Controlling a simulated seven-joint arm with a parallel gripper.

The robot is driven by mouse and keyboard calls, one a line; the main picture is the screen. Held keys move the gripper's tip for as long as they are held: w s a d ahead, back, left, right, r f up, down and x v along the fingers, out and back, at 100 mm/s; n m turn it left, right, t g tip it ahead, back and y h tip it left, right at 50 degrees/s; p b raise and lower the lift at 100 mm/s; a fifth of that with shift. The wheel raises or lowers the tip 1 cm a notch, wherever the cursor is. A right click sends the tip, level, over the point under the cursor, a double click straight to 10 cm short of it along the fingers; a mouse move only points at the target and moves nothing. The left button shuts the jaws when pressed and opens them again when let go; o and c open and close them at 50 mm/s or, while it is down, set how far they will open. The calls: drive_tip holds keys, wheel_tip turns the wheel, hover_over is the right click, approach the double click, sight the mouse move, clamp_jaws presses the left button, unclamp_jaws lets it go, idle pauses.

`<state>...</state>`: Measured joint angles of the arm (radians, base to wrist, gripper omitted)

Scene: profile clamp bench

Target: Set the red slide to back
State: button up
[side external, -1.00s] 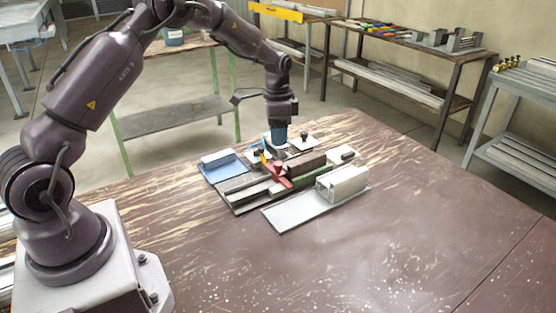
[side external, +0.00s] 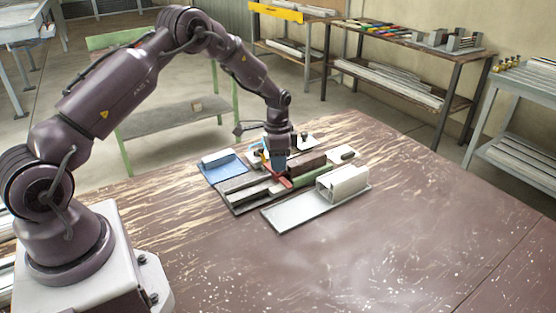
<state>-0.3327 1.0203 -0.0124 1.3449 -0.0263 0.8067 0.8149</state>
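The red slide (side external: 283,180) sits on the profile clamp fixture (side external: 238,189) in the middle of the wooden bench. My gripper (side external: 278,167) points straight down at the fixture, at or just above the red slide, and covers part of it. The blue-grey gripper end hides its own fingertips, so I cannot tell whether it is open or shut, or whether it touches the slide. A dark block (side external: 307,163) and a green strip (side external: 312,178) lie to the right of the slide.
A blue tray (side external: 226,171) lies left of the fixture. A white plate (side external: 290,213) with a light profile block (side external: 342,182) lies in front. A small plate with a black knob stands behind. The bench's front and right are clear.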

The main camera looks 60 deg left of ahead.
clamp_jaws()
drive_tip(key=s, duration=1.3)
drive_tip(key=shift+s, duration=0.15)
drive_tip(key=o, duration=0.7)
unclamp_jaws()
drive_tip(key=shift+o, duration=0.2)
wheel_tip(320, 180, up, 13)
drive_tip(key=shift+w+a, duration=0.2)
drive_tip(key=shift+a, duration=0.05)
